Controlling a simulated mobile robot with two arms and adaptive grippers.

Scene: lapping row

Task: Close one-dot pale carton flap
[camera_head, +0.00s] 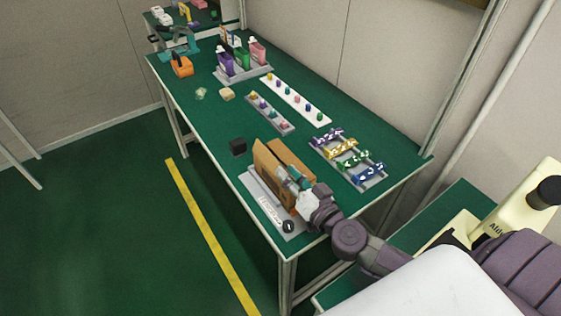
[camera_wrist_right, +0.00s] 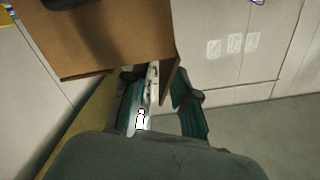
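A brown carton (camera_head: 268,170) stands upright on a pale grey base (camera_head: 257,192) at the near end of the green table. I cannot make out a dot on it, and its colour looks tan rather than pale. My right gripper (camera_head: 293,181) is at the carton's near right side, overlapping it in the head view. In the right wrist view the carton (camera_wrist_right: 100,40) fills the upper left. A narrow brown flap (camera_wrist_right: 170,83) sticks down by the fingers of my right gripper (camera_wrist_right: 160,100), which are spread apart. Contact is unclear. My left gripper is out of view.
A black block (camera_head: 238,146) sits left of the carton. A rack of patterned pieces (camera_head: 349,159) stands to the right. Strips with small coloured pieces (camera_head: 297,102) and a tray of bottles (camera_head: 243,73) are farther back. The table's left edge is close to the carton.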

